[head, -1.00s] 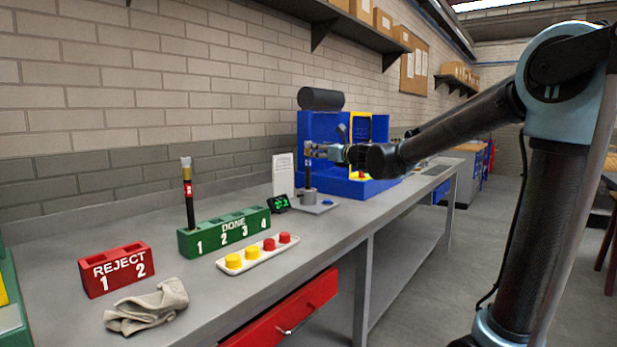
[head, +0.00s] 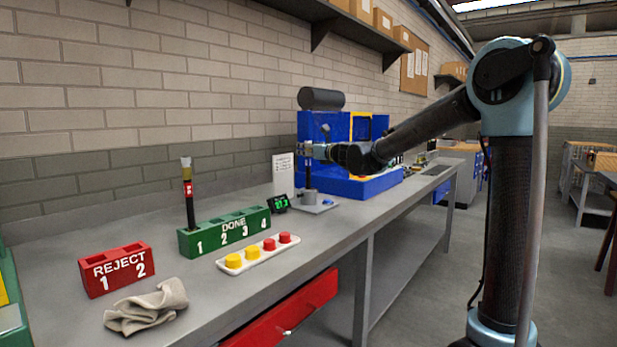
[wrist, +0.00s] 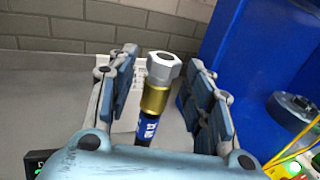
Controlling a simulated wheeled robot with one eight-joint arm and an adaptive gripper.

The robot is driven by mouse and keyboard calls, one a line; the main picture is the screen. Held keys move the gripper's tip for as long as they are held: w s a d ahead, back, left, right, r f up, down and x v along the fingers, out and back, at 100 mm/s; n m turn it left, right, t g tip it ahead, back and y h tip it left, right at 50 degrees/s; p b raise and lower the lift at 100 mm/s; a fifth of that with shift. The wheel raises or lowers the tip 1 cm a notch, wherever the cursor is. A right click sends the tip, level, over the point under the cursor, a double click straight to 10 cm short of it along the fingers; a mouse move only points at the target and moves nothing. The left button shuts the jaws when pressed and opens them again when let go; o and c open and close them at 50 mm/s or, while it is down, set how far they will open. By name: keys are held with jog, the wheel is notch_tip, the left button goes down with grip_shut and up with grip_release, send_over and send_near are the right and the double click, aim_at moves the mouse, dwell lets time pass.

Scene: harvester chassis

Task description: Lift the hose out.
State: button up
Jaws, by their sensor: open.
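A dark hose with a silver hex fitting, a brass collar and a blue label (wrist: 155,101) stands between the fingers in the wrist view. In the head view the hose (head: 308,180) stands upright in a grey cylindrical holder (head: 309,196) on a small plate. My gripper (head: 307,151) is at the hose's upper end. In the wrist view my gripper (wrist: 162,62) is open, with one finger on each side of the fitting and visible gaps beside it. The hose's lower end is hidden in the holder.
A blue machine (head: 345,187) stands close behind the holder. A small green-lit display (head: 279,203) and a white card (head: 283,174) are beside it. The green DONE rack (head: 224,232) holds a red-labelled hose (head: 188,195) in slot 1. The red REJECT rack (head: 116,269) is empty.

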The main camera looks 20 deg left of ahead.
jog(key=shift+c, duration=0.2)
grip_shut()
